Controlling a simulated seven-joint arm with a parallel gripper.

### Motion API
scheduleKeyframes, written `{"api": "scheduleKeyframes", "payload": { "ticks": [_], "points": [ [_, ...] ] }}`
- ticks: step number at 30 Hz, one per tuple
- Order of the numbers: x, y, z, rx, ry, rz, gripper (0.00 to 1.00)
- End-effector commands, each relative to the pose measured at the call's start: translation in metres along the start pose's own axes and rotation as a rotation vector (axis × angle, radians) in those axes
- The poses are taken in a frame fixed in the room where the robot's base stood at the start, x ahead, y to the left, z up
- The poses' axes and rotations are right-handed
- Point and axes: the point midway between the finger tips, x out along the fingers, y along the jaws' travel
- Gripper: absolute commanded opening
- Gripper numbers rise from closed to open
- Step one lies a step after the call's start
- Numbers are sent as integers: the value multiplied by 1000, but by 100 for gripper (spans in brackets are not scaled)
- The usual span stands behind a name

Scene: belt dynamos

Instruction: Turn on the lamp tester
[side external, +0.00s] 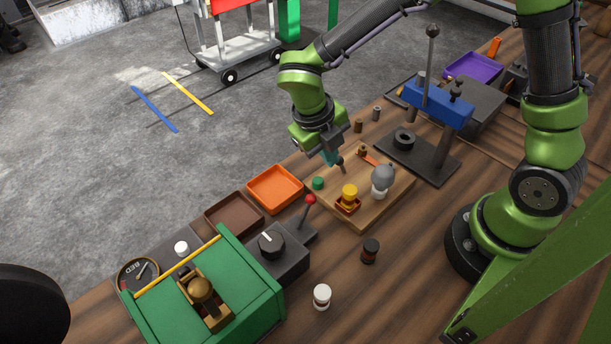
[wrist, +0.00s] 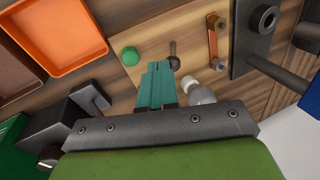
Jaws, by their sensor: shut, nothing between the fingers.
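The lamp tester looks to be the light wooden board (side external: 378,210) in the middle of the bench. It carries a grey round bulb (side external: 383,176) in a white socket, a green button (side external: 318,183) and a copper strip (wrist: 212,36) with end posts. A small dark lever with a round knob (wrist: 173,62) is also on it. A yellow piece (side external: 349,191) sits in a red holder there. The bulb is unlit grey. My gripper (side external: 333,161) is shut and empty, over the board's far side. In the wrist view its teal fingertips (wrist: 158,66) appear close beside the dark knob; contact cannot be told.
An orange tray (side external: 275,187) and a brown tray (side external: 233,214) lie left of the board. A red-knobbed lever (side external: 310,199) and a black dial (side external: 271,243) stand near a green box (side external: 233,305). A blue-headed press (side external: 437,105) stands right. Small jars (side external: 370,250) stand in front.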

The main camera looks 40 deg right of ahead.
Motion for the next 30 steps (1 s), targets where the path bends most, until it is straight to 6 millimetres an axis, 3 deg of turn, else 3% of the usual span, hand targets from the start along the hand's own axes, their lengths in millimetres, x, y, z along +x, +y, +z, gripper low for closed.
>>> {"api": "scheduleKeyframes", "payload": {
  "ticks": [14, 30],
  "points": [
    [-1, -11, 1, 2, 1, -1, 0],
    [2, -49, 6, 2, 2, -1, 0]
  ]
}}
